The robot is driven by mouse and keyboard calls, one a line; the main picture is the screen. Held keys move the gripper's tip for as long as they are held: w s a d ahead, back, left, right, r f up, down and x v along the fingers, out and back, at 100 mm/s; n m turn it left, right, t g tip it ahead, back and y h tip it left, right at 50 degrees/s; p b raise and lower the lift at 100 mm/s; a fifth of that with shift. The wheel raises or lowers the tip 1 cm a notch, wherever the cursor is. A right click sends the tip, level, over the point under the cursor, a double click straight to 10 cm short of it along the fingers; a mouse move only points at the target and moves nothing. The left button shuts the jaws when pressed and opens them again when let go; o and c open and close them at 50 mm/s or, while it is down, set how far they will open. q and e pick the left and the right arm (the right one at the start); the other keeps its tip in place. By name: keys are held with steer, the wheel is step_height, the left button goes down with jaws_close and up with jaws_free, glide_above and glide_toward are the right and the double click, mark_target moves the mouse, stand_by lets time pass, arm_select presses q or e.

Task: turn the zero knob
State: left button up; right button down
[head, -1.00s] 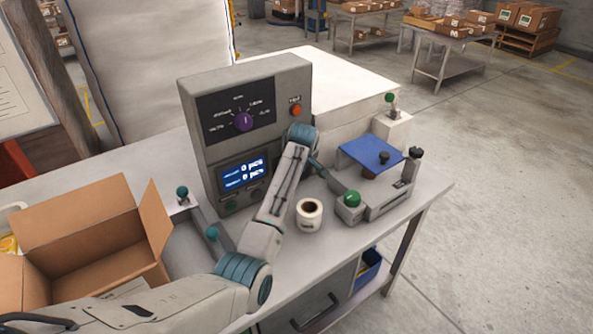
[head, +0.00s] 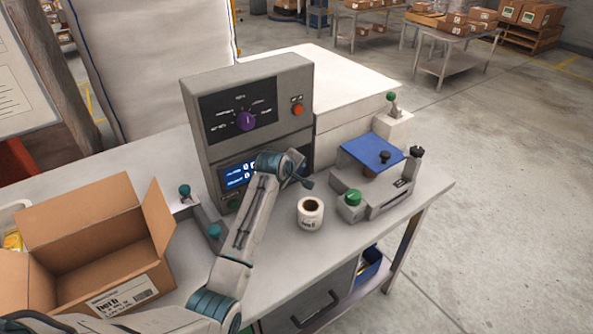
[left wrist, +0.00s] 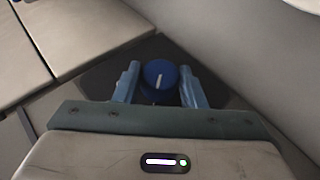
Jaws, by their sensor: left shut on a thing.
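In the left wrist view, my left gripper (left wrist: 160,84) is shut on a round blue knob (left wrist: 160,73) with a white pointer line, one pale blue finger on each side. In the head view, my left gripper (head: 306,183) is small and partly hidden by its own wrist, low in front of the grey console (head: 196,150). The blue knob is hidden there. A purple knob (head: 246,121) with a white mark sits on the console's upper dial, clear of the gripper. My right gripper is not in view.
A lit display (head: 234,175) is partly covered by my arm. A device with a blue plate (head: 371,151) and green button (head: 352,198) is at right. An open carton (head: 155,225) stands at left.

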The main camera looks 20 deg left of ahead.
arm_select(q)
steer(key=shift+f, duration=0.1)
stand_by(0.5)
steer(key=o, duration=1)
steer(key=b+v, duration=0.2)
steer(key=v, duration=0.9)
steer(key=shift+s+a+f, duration=0.1)
steer(key=shift+a+f, duration=0.05)
